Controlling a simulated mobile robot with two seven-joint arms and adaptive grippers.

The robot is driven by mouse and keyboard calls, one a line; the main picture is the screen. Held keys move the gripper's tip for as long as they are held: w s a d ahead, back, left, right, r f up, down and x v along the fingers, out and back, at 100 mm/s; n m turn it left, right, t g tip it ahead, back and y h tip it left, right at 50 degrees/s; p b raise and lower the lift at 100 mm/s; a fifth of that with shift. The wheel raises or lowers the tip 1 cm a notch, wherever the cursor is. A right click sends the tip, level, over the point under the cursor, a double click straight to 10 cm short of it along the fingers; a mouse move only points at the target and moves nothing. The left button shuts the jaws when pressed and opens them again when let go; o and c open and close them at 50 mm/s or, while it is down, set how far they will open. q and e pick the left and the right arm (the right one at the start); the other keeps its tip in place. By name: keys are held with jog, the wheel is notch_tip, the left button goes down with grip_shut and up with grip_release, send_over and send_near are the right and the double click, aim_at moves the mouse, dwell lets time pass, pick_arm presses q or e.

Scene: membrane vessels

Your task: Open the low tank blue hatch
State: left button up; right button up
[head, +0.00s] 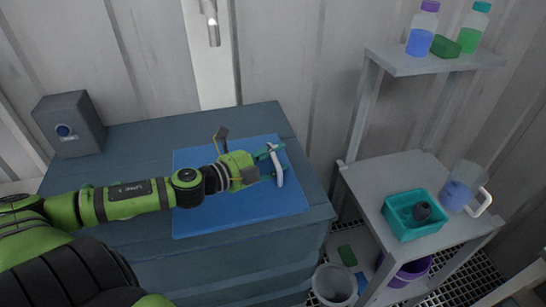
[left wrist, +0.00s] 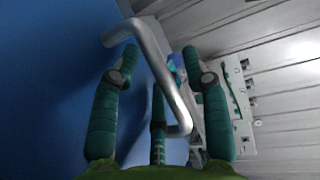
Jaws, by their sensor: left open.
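The blue hatch (head: 240,215) is a flat panel lying shut on top of the low grey-blue tank (head: 130,140). Its pale bar handle (head: 279,172) stands near the panel's right side. My left gripper (head: 270,161) reaches across the hatch from the left and is at the handle. In the left wrist view the handle (left wrist: 160,70) is a bent metal bar running between the spread green fingers of the left gripper (left wrist: 165,75). The fingers are open; I cannot tell whether any touches the bar. The blue hatch surface (left wrist: 45,80) fills that view's left side. My right gripper is out of view.
A grey box (head: 69,124) with a round blue front stands at the tank's back left corner. A shelf unit (head: 375,185) on the right holds a teal tub (head: 398,225), a pitcher (head: 460,188) and bottles. A grey bin (head: 333,285) stands on the floor.

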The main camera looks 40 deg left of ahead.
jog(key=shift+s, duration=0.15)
pick_arm(q)
grip_shut()
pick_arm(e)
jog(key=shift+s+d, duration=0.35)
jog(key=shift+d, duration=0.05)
pick_arm(q)
jog(key=shift+r, duration=0.1)
